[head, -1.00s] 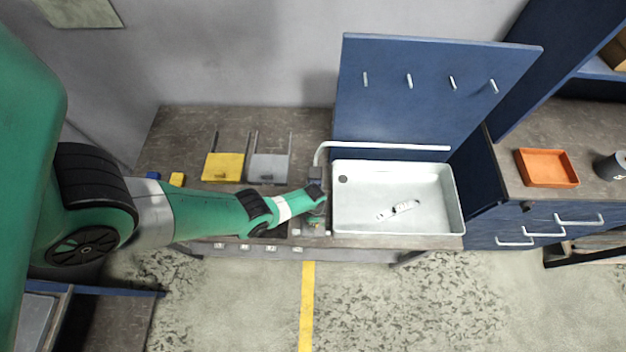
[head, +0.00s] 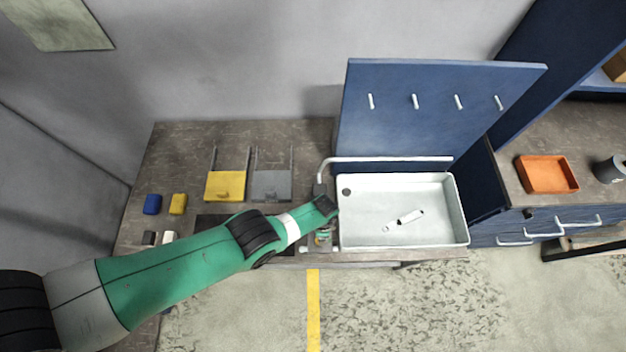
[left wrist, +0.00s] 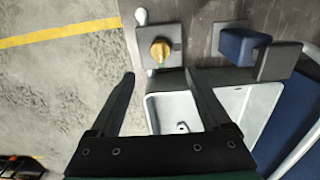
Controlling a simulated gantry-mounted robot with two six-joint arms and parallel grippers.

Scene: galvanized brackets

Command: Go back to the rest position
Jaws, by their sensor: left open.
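My left arm comes in from the left in the head view, and its wrist end is beside the left end of the white sink, near the white tap pipe (head: 385,159). My left gripper (left wrist: 162,76) is open and empty in the left wrist view. A yellow knob (left wrist: 160,51) on a grey plate shows just beyond its fingertips, apart from them. In the head view the fingers are too small and covered to make out. My right gripper is not in view.
A pale metal bracket (head: 404,220) lies in the white sink (head: 458,210). Yellow (head: 226,186) and grey (head: 271,185) trays stand at the bench back; blue (head: 152,204) and yellow (head: 178,203) blocks sit left. An orange tray (head: 546,174) is on the right counter.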

